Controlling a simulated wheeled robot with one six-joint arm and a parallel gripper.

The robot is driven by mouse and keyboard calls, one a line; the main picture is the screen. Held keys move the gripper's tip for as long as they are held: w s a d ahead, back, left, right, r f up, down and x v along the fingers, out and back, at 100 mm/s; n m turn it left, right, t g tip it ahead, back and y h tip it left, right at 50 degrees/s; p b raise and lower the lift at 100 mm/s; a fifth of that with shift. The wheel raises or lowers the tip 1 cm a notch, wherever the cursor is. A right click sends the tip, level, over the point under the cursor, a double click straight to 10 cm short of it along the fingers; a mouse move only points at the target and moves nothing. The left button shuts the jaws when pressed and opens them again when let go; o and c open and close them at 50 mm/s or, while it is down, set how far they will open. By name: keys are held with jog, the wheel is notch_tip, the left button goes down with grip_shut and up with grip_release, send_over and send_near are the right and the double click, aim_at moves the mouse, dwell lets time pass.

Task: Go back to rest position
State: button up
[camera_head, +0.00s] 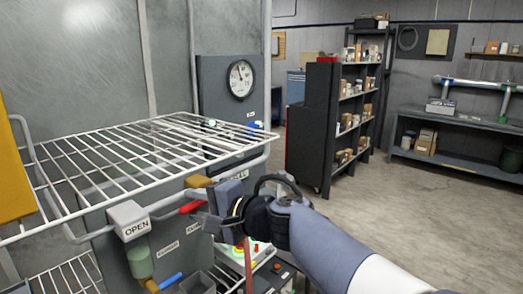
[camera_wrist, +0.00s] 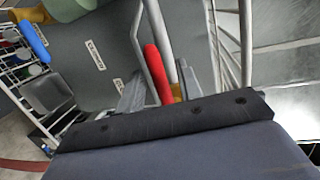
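My gripper (camera_head: 208,212) is in the lower middle of the head view, in front of the grey panel below the wire rack. A red handle (camera_head: 193,207) is just beside its fingertips. In the wrist view the same red handle (camera_wrist: 157,75) stands beyond the gripper's dark edge, and a grey finger shows on each side of it. The fingers look apart, and nothing is clearly held. I cannot tell whether a finger touches the handle. My arm reaches in from the lower right of the head view.
The white wire rack (camera_head: 150,150) is close above and left of my gripper. An OPEN block (camera_head: 130,221), a blue handle (camera_head: 170,281) and a control box with buttons (camera_head: 262,254) are nearby. Dark shelves (camera_head: 330,110) and a workbench (camera_head: 460,123) stand behind; open floor lies right.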

jog(key=shift+x, duration=0.75)
jog(key=shift+d+f+n+h, duration=0.15)
jog(key=shift+f+n+h, duration=0.35)
jog(key=shift+n, duration=0.6)
jog(key=shift+f, duration=0.1)
